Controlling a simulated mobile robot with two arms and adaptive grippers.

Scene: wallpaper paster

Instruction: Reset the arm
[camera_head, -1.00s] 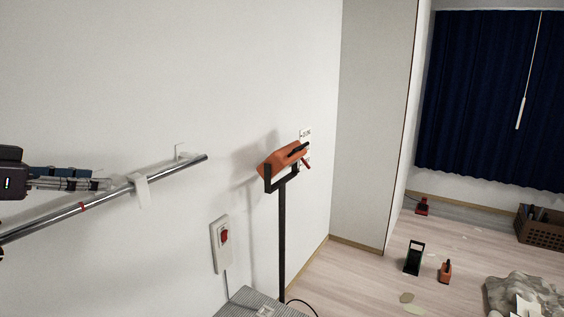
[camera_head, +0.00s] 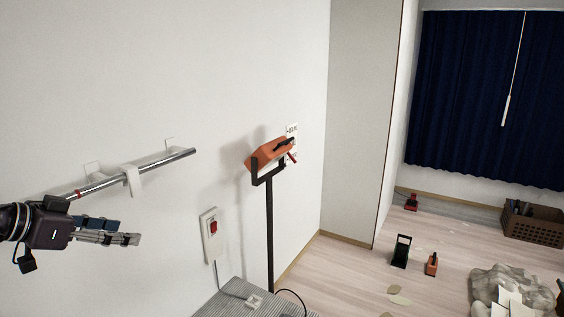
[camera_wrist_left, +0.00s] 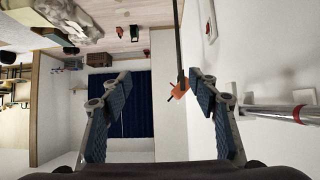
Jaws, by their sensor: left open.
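My left gripper (camera_head: 122,232) is at the left of the head view, in front of the white wall and just below a metal rod. In the left wrist view its two fingers (camera_wrist_left: 158,115) stand wide apart with nothing between them. The metal rod (camera_head: 165,162) is held along the wall by white brackets (camera_head: 132,180). It also shows at the right of the left wrist view (camera_wrist_left: 270,113), beside the gripper. My right gripper is not in view.
An orange device (camera_head: 268,156) sits on a black stand by the wall. A red-switch box (camera_head: 209,236) hangs on the wall above a grey ribbed surface (camera_head: 235,298). A brown basket (camera_head: 532,224) and a rumpled grey cloth (camera_head: 485,286) lie on the floor.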

